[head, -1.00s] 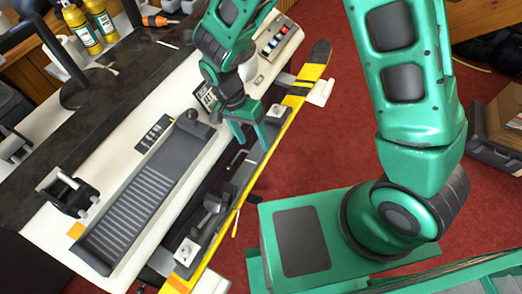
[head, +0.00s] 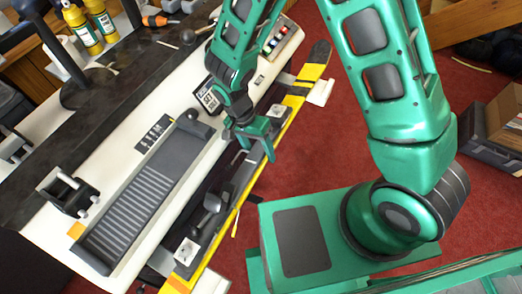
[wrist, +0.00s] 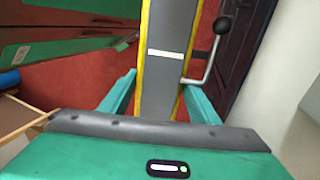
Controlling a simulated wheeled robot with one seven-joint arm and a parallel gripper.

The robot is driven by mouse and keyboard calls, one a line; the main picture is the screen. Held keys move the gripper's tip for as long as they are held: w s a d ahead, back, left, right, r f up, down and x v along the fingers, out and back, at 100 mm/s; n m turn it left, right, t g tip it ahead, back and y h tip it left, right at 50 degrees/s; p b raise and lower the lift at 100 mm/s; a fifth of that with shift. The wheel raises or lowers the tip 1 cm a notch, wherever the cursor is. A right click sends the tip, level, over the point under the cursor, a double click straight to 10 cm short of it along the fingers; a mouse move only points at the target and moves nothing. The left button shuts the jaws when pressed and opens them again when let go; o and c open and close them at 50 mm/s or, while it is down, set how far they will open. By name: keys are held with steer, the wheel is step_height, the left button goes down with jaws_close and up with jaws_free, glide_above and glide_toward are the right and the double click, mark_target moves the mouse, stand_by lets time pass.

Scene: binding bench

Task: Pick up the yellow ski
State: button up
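The yellow ski (head: 240,205) is long, with yellow edges and dark sections, and lies diagonally along the right side of the bench in the head view. In the wrist view the ski (wrist: 168,28) shows a grey face with yellow edges and a white cross band. My gripper (head: 256,152) is over the ski's middle part. In the wrist view my gripper (wrist: 160,84) is open, with one green finger on each side of the ski. I cannot tell how far the fingers reach down beside it. Part of the ski is hidden under my gripper.
A black-knobbed crank (wrist: 212,45) stands close to the ski's right side in the wrist view. A ribbed grey tray (head: 140,195) lies on the white bench (head: 50,230). A clamp (head: 68,190) stands at its left. Cardboard boxes (head: 500,115) are on the red floor at right.

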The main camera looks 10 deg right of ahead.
steer(key=shift+c, duration=0.9)
steer(key=shift+r, duration=0.15)
